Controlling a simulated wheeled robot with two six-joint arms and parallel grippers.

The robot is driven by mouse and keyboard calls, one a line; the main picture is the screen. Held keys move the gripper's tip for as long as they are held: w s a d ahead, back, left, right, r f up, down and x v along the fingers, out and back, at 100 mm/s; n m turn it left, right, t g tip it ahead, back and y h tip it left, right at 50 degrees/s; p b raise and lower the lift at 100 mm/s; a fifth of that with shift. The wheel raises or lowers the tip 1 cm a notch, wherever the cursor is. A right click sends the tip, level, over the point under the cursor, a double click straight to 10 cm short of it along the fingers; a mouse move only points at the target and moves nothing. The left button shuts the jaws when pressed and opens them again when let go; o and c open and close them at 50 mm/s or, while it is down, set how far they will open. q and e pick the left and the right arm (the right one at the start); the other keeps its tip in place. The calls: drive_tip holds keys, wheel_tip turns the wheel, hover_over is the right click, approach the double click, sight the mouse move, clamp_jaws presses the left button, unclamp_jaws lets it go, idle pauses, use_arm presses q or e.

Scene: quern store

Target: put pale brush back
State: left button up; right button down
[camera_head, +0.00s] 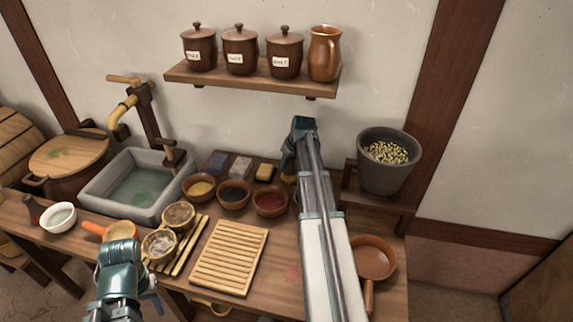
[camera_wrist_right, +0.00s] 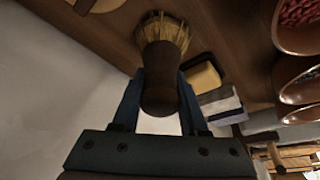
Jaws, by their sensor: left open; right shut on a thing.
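My right gripper (camera_wrist_right: 160,95) is shut on a brush (camera_wrist_right: 164,42) with pale straw bristles and a dark brown handle. In the right wrist view the handle sits between the fingers and the bristles point away from the gripper. In the head view my right gripper (camera_head: 300,128) is over the back of the bench near the wall, right of the yellow block, and the brush is mostly hidden by the gripper and arm. My left gripper (camera_head: 120,255) is open at the front left of the bench, near an orange-handled tool; its fingertips are hard to make out.
Bowls of yellow, dark and red contents (camera_head: 270,201) stand behind a slatted wooden board (camera_head: 230,257). A yellow block (camera_head: 264,172) lies behind them. A grey pot of grain (camera_head: 388,170) stands right of my arm. A shelf (camera_head: 250,80) with jars hangs above.

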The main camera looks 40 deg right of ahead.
sight(292, 171)
drive_tip(key=shift+f, duration=0.15)
drive_tip(key=shift+c, duration=2.2)
unclamp_jaws()
drive_tip(key=shift+r, duration=0.25)
drive_tip(key=p+v, duration=0.7)
drive_tip(key=shift+s+r, duration=0.1)
drive_tip(key=shift+r, duration=0.2)
drive_tip(key=shift+f, duration=0.1)
drive_tip(key=shift+a, duration=0.1)
